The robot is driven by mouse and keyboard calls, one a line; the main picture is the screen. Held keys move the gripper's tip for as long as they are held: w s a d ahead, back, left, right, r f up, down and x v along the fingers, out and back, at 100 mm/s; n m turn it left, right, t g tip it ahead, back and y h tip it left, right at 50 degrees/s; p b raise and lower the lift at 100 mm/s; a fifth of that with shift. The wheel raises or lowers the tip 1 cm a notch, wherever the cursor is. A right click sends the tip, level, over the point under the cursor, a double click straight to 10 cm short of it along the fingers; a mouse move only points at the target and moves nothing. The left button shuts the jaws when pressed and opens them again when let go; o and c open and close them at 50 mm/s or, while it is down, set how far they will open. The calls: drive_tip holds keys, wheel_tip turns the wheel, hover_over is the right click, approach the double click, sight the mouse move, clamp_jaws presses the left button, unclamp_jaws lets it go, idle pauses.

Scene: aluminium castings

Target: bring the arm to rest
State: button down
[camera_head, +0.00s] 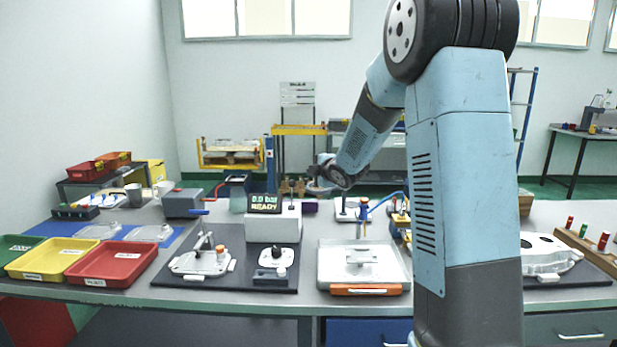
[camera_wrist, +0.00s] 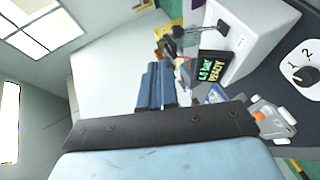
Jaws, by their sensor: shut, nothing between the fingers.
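My arm rises at the right of the head view and bends down and left.
A white tray with an orange front (camera_head: 365,291) lies front centre. Castings on a dark mat (camera_head: 268,288) and a red bin (camera_head: 108,264) lie left. My arm hides part of the bench at right.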

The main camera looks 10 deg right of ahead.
drive_tip(key=shift+s+d+r, duration=0.1)
drive_tip(key=shift+s+r, duration=0.1)
drive_tip(key=shift+s, duration=0.15)
drive_tip(key=s+d+r+m+g+h, duration=0.15)
drive_tip(key=s+r+m, duration=0.3)
drive_tip(key=s, duration=0.45)
drive_tip(key=s+d+r+m+g+h, duration=0.1)
drive_tip(key=s+r+m+h, duration=0.3)
drive_tip(key=s, duration=0.5)
drive_tip(key=s+a+f+m+g, duration=0.1)
drive_tip(key=s+m+g, duration=0.1)
drive_tip(key=s, duration=0.7)
drive_tip(key=s+a+f+m+g+y, duration=0.1)
drive_tip(key=s+m, duration=0.3)
drive_tip(key=s, duration=0.6)
drive_tip(key=s+a+f+m+g+y, duration=0.1)
drive_tip(key=s+f+m+g, duration=0.1)
drive_tip(key=s, duration=0.7)
drive_tip(key=shift+s+a+f+m+g, duration=0.35)
drive_tip(key=shift+f+m, duration=0.2)
drive_tip(key=shift+m, duration=0.5)
